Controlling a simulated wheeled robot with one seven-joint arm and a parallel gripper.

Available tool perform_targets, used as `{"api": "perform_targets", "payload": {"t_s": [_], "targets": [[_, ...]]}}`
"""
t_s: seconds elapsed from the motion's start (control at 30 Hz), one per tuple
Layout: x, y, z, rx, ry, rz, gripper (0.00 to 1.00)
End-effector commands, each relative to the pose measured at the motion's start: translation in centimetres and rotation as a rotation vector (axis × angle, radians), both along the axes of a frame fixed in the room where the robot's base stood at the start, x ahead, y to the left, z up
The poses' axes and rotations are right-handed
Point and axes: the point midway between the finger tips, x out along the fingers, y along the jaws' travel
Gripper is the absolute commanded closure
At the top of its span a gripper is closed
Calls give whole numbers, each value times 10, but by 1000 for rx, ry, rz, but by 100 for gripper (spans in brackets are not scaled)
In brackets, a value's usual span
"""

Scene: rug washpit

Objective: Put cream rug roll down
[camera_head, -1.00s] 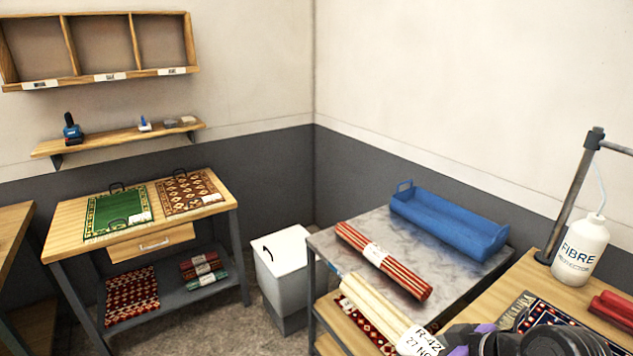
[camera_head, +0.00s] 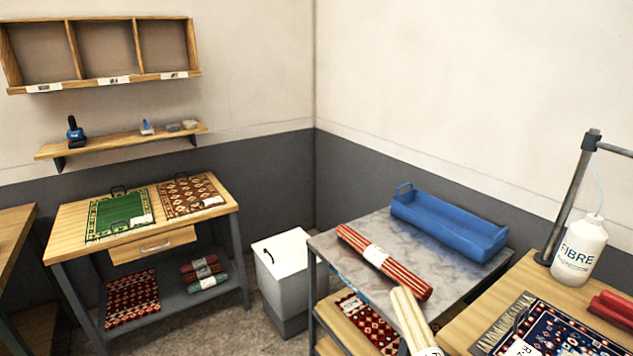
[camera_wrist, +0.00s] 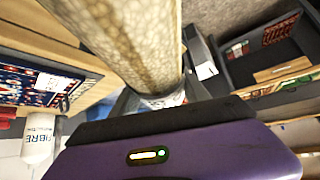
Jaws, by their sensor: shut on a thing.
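The cream rug roll (camera_head: 408,318) stands tilted at the bottom of the head view, with a white label near its lower end. It shows in front of the grey-topped table (camera_head: 345,243); I cannot tell whether it touches anything below. In the wrist view the roll (camera_wrist: 138,42) runs up from my gripper (camera_wrist: 158,112), whose dark pad and purple body fill the lower part. My gripper is shut on the roll. The gripper is outside the head view, and the far finger is hidden in the wrist view.
A red striped roll (camera_head: 385,262) and a blue tray (camera_head: 445,226) lie on the grey top, with bare patches around them. A patterned rug (camera_head: 560,330) and a white FIBRE bottle (camera_head: 580,250) are on the right wooden table. A white bin (camera_head: 283,262) stands left of the grey-topped table.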

Motion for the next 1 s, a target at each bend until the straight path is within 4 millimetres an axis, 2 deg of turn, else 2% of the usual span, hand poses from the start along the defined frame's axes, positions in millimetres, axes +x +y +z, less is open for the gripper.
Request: {"api": "perform_targets", "payload": {"t_s": [0.03, 0.2, 0.4, 0.63, 1.0], "targets": [[-10, 2, -17, 2, 4, -24, 100], [-45, 10, -66, 2, 6, -85, 100], [-82, 24, -106, 2, 2, -89, 100], [-101, 35, -125, 1, -4, -82, 100], [-102, 36, -125, 0, -5, -78, 100]]}}
